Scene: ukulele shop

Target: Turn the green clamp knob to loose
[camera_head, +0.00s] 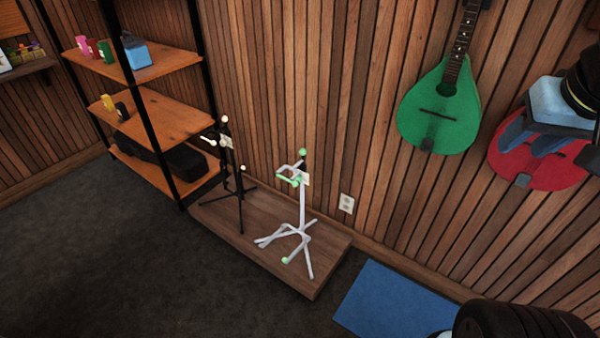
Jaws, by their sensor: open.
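A white instrument stand (302,210) with green tips stands upright on a low wooden platform (215,212). Several green parts show on it: a ball at the top (302,153), a piece near the yoke (294,182) and one low by the legs (287,260). I cannot tell for sure which is the clamp knob or how it is turned; the piece near the yoke sits closest to the pole's head. My gripper (522,145), light blue with dark blue fingers, is at the upper right, open and empty, well away from the stand and in front of a red instrument.
A black stand (238,195) with cream tips stands just left of the white one. A wooden shelf unit (165,120) is further left. A green instrument (440,110) and the red one (540,165) hang on the slatted wall. A blue mat (390,300) lies right of the platform. Front-left floor is clear.

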